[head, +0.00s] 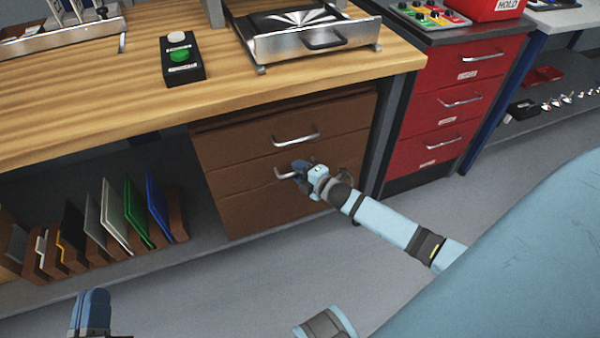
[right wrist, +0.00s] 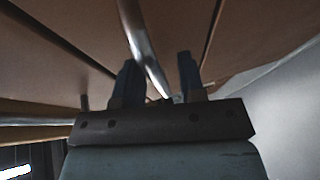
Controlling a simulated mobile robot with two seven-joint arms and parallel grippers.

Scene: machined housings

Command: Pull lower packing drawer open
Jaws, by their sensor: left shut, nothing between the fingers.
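The brown packing drawers (head: 240,165) are under the wooden bench in the head view, their fronts looking flush and closed. The upper drawer has a silver handle (head: 296,138). A lower silver handle (head: 284,175) sits beneath it, partly hidden by my right gripper (head: 300,172). In the right wrist view a handle bar (right wrist: 140,45) runs down between the two fingers of my right gripper (right wrist: 157,80). The fingers stand apart, with gaps beside the bar. My left gripper (head: 90,312) is shut and empty at the bottom left, away from the drawers.
A shelf with several upright folders (head: 110,215) is left of the drawers. A red drawer cabinet (head: 455,105) stands to the right. On the bench are a button box (head: 183,62) and a metal tray fixture (head: 310,40). The grey floor in front is clear.

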